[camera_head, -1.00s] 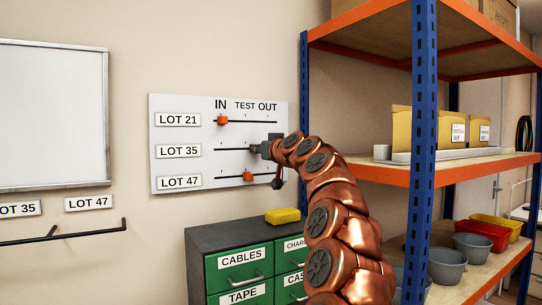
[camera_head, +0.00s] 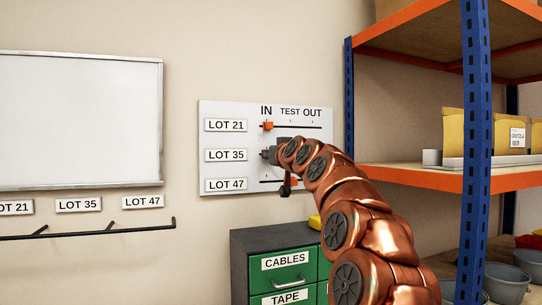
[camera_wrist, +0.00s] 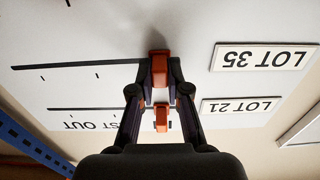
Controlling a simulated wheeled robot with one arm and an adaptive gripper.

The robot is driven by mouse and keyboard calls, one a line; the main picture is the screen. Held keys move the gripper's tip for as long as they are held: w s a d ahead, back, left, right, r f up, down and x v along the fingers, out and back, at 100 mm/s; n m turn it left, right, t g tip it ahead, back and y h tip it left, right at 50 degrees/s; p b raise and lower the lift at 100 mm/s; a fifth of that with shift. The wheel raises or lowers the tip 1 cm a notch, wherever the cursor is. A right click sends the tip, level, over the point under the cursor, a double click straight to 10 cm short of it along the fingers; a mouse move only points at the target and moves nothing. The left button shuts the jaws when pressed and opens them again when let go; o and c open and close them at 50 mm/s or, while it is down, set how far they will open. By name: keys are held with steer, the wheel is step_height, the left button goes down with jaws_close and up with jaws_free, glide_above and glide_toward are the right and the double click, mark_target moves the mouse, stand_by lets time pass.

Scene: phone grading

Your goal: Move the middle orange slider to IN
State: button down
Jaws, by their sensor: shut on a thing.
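The white slider board (camera_head: 217,110) hangs on the wall, marked IN, TEST and OUT, with rows LOT 21, LOT 35 and LOT 47. My gripper (camera_head: 267,154) is at the LOT 35 row, under IN. In the wrist view, which is upside down, my gripper (camera_wrist: 160,75) is shut on the middle orange slider (camera_wrist: 159,68) at the label end of its slot. The LOT 21 slider (camera_head: 268,126) is at IN; it shows in line with the middle one in the wrist view (camera_wrist: 162,118).
A blue and orange shelf rack (camera_head: 475,150) stands to the right, close to my arm. A dark drawer cabinet (camera_head: 245,255) with green drawers is below the board. A whiteboard (camera_head: 80,120) and a hook rail (camera_head: 90,231) are on the wall to the left.

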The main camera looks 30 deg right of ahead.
steer(key=c, duration=1.1)
jaws_free()
steer(key=shift+a, duration=0.2)
steer(key=shift+s, duration=0.1)
steer(key=s, duration=0.4)
steer(key=s+a, duration=0.1)
steer(key=s, duration=0.6)
steer(key=shift+s+a, duration=0.3)
steer(key=shift+s, duration=0.05)
